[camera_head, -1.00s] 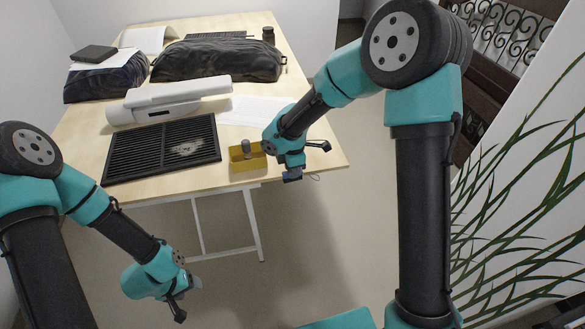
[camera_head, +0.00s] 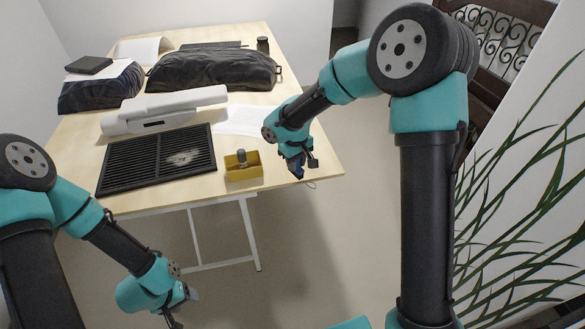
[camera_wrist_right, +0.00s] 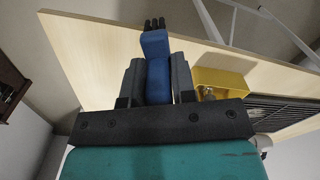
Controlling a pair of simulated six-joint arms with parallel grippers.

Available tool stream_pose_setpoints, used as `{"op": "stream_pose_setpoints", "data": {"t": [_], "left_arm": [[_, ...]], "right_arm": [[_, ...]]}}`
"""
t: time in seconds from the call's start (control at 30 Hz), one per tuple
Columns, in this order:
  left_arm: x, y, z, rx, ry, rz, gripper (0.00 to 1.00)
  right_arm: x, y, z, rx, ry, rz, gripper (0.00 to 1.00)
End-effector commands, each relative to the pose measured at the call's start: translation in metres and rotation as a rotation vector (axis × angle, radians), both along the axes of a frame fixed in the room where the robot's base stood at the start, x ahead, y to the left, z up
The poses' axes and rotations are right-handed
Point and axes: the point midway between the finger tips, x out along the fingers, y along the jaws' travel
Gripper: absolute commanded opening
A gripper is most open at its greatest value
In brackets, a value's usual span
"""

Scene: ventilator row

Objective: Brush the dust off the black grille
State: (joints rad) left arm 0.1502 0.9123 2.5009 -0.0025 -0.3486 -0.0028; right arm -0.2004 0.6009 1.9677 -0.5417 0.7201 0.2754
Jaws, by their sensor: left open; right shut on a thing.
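The black grille (camera_head: 130,165) lies flat on the table, with a pale grey dust patch (camera_head: 183,158) on the right part of its slats. My right gripper (camera_wrist_right: 157,78) is shut on the blue handle of a brush (camera_wrist_right: 155,48); its short black bristles show at the far end. In the head view my right gripper (camera_head: 303,162) is at the table's right edge, to the right of the grille and apart from it. The brush is mostly hidden by the gripper there. My left gripper (camera_head: 181,308) is open and empty, low in front of the table.
A yellow box (camera_head: 243,173) with a grey item in it stands between the grille and my right gripper. Behind the grille are a white device (camera_head: 165,108), a paper sheet (camera_head: 245,120) and a dark bag (camera_head: 213,67). The wooden table (camera_head: 320,165) has bare room at its right corner.

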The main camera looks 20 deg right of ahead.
Motion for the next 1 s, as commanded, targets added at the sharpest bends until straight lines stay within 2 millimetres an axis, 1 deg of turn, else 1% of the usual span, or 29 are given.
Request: {"op": "stream_pose_setpoints", "data": {"t": [0.1,0.2,0.3,0.4,0.53,0.77,0.9,0.93,1.0], "left_arm": [[0.0,0.0,0.0,0.0,0.0,0.0,0.58],[0.0,0.0,0.0,0.0,0.0,0.0,0.58],[0.0,0.0,0.0,0.0,0.0,0.0,0.58],[0.0,0.0,0.0,0.0,0.0,0.0,0.58],[0.0,0.0,0.0,0.0,0.0,0.0,0.58],[0.0,0.0,0.0,0.0,0.0,0.0,0.58],[0.0,0.0,0.0,0.0,0.0,0.0,0.45],[0.0,0.0,0.0,0.0,0.0,0.0,0.43],[0.0,0.0,0.0,0.0,0.0,0.0,0.43]], "right_arm": [[0.004,-0.006,0.007,0.001,-0.002,-0.209,0.06],[0.007,-0.011,0.011,0.003,-0.002,-0.381,0.06],[0.009,-0.014,0.015,0.004,-0.001,-0.52,0.06],[0.011,-0.016,0.018,0.005,-0.001,-0.612,0.06],[0.011,-0.017,0.019,0.005,0.0,-0.662,0.06],[0.011,-0.017,0.019,0.005,0.0,-0.664,0.06],[0.011,-0.017,0.019,0.005,0.0,-0.663,0.06],[0.011,-0.017,0.019,0.005,0.0,-0.663,0.06],[0.011,-0.017,0.019,0.005,0.0,-0.663,0.06]]}}
